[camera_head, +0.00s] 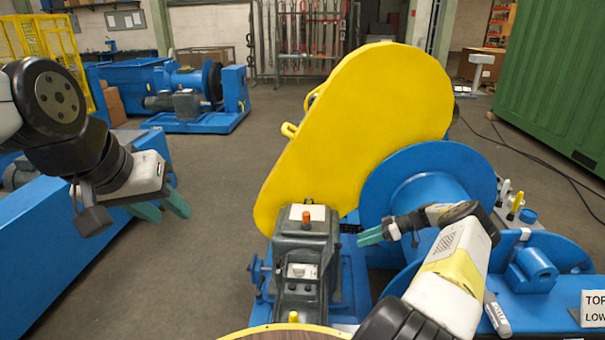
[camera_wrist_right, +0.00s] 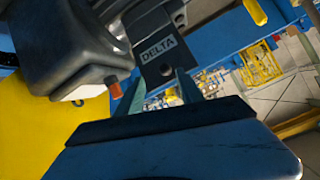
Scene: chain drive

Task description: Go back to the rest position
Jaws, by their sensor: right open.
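A large yellow chain guard (camera_head: 350,125) stands upright over the drive. In front of it is the grey motor unit (camera_head: 306,250) with an orange knob on top. A blue drum (camera_head: 430,175) stands to the guard's right. My right gripper (camera_head: 372,236) is open and empty between the motor unit and the drum. In the right wrist view its teal fingers (camera_wrist_right: 157,95) are apart, with a dark plate marked DELTA (camera_wrist_right: 157,40) beyond them. My left gripper (camera_head: 162,208) hangs over the floor at the left, its teal fingers apart and empty.
A blue machine (camera_head: 190,100) stands at the back left, with a blue beam (camera_head: 60,235) below my left arm. A green container (camera_head: 555,75) is at the right. Several small items stand on the blue frame (camera_head: 535,290). Grey floor (camera_head: 200,260) is clear between beam and drive.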

